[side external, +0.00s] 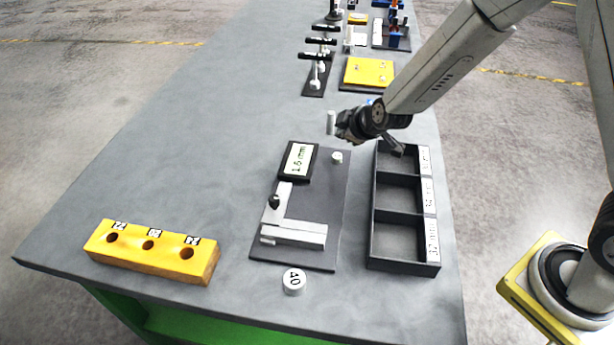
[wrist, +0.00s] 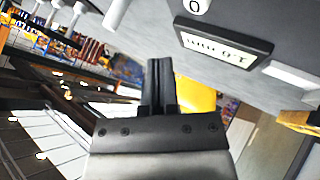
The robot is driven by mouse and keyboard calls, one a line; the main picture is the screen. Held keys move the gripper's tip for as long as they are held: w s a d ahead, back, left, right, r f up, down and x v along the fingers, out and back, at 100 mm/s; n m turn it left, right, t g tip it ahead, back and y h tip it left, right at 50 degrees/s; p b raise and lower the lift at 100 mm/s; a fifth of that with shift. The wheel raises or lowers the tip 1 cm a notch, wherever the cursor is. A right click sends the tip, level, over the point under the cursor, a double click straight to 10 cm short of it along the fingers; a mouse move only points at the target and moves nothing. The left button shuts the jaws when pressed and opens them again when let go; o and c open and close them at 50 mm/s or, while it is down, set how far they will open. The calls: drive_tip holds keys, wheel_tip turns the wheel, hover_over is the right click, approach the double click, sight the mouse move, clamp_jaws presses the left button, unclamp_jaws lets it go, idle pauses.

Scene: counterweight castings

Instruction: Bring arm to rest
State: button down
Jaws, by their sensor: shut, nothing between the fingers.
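My gripper (side external: 399,151) is at the end of the arm, over the far end of the black three-compartment tray (side external: 374,222). In the wrist view my gripper (wrist: 158,62) has its two dark fingers together with nothing between them. I cannot tell its exact height above the tray. A white round piece marked 40 (side external: 293,285) stands on the bench near the front edge. The dark plate (side external: 335,205) left of the tray carries a pale L-shaped fixture (side external: 295,232) and a display with a mm reading (side external: 298,161), which also shows in the wrist view (wrist: 223,45).
A yellow block (side external: 150,262) with three labelled holes stands at the front left. A yellow plate (side external: 368,73) and black clamps (side external: 318,57) stand farther back. The tray compartments look empty where visible. The left of the grey bench (side external: 190,150) is clear.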

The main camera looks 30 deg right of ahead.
drive_tip(key=shift+s+d+r+m, duration=0.1)
drive_tip(key=shift+s+r+m, duration=0.15)
drive_tip(key=shift+s, duration=0.25)
drive_tip(key=s+m+g, duration=0.1)
drive_tip(key=s, duration=0.2)
drive_tip(key=s+d+r+m+g, duration=0.1)
drive_tip(key=s, duration=0.2)
drive_tip(key=s+m+g, duration=0.1)
drive_tip(key=s, duration=0.2)
drive_tip(key=shift+d+r+m+y, duration=0.25)
drive_tip(key=shift+d+r+y, duration=0.05)
drive_tip(key=shift+y, duration=0.1)
drive_tip(key=s+d+m+g, duration=0.1)
drive_tip(key=s, duration=0.2)
drive_tip(key=s+d+m+g, duration=0.1)
drive_tip(key=s+m, duration=0.1)
drive_tip(key=s, duration=0.2)
drive_tip(key=s+m+g, duration=0.1)
drive_tip(key=s, duration=0.3)
drive_tip(key=shift+s+d+r+g, duration=0.2)
drive_tip(key=shift+d+r+g, duration=0.1)
drive_tip(key=shift+d, duration=0.1)
drive_tip(key=shift+w, duration=0.1)
